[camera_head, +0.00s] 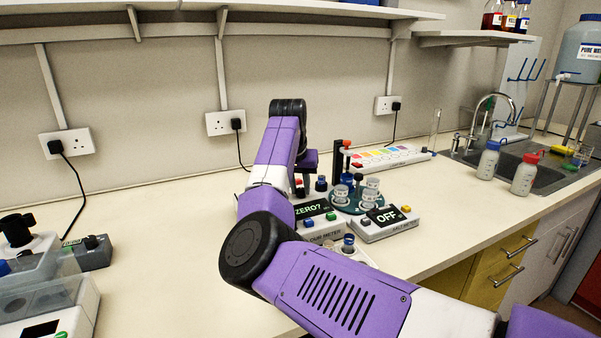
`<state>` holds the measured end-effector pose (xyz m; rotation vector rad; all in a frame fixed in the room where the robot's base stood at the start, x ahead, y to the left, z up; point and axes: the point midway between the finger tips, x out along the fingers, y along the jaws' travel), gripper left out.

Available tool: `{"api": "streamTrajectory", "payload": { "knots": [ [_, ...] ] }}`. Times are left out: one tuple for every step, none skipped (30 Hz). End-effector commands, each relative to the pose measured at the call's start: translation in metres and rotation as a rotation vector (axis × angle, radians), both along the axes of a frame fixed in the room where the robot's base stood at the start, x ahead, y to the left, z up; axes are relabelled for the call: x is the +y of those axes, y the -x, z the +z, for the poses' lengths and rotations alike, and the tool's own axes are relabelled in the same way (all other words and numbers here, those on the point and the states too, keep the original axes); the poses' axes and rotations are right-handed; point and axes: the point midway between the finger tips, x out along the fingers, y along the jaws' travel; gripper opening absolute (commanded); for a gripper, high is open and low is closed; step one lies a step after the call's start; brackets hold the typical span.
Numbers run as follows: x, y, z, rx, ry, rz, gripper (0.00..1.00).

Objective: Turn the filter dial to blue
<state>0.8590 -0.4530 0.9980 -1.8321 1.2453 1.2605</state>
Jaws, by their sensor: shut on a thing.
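The colour meter (322,226) stands on the bench in the middle of the head view, its dark screen reading "ZERO?" in green. My forearm covers its left part. My gripper (300,187) points down over the back of the meter, partly behind my own wrist. It is shut on what appears to be the filter dial, a small knob mostly hidden by the jaws and arm. The dial's setting and colour marks cannot be read.
A second meter (385,221) reading "OFF" stands to the right, beside a round rack (345,205) of clear vials. A strip with colour patches (380,158) lies behind. Two bottles (488,160) (524,175) stand near the sink. The bench is clear at the left middle.

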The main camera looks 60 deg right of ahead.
Motion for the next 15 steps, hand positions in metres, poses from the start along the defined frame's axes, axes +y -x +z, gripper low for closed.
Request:
{"api": "streamTrajectory", "payload": {
  "knots": [
    [-0.0012,0.0017,0.0053,0.006,0.001,-0.031,0.00],
    [-0.0012,0.0015,0.0049,0.006,0.001,-0.048,0.00],
    [-0.0010,0.0012,0.0045,0.005,0.001,-0.071,0.00],
    [-0.0009,0.0011,0.0042,0.005,0.001,-0.087,0.00],
    [-0.0008,0.0008,0.0040,0.005,0.001,-0.102,0.00],
    [-0.0007,0.0004,0.0036,0.005,0.001,-0.120,0.00],
    [-0.0007,0.0004,0.0033,0.004,0.001,-0.133,0.00],
    [-0.0009,0.0005,0.0029,0.004,0.001,-0.145,0.00],
    [-0.0010,0.0006,0.0023,0.003,0.001,-0.160,0.00],
    [-0.0011,0.0006,0.0019,0.004,0.000,-0.167,0.00],
    [-0.0010,0.0005,0.0016,0.003,0.000,-0.177,0.00],
    [-0.0010,0.0004,0.0013,0.004,0.001,-0.185,0.00],
    [-0.0010,0.0002,0.0012,0.003,0.001,-0.191,0.00],
    [-0.0010,0.0002,0.0010,0.002,0.001,-0.196,0.00],
    [-0.0009,0.0001,0.0009,0.002,0.001,-0.200,0.00]
  ]
}}
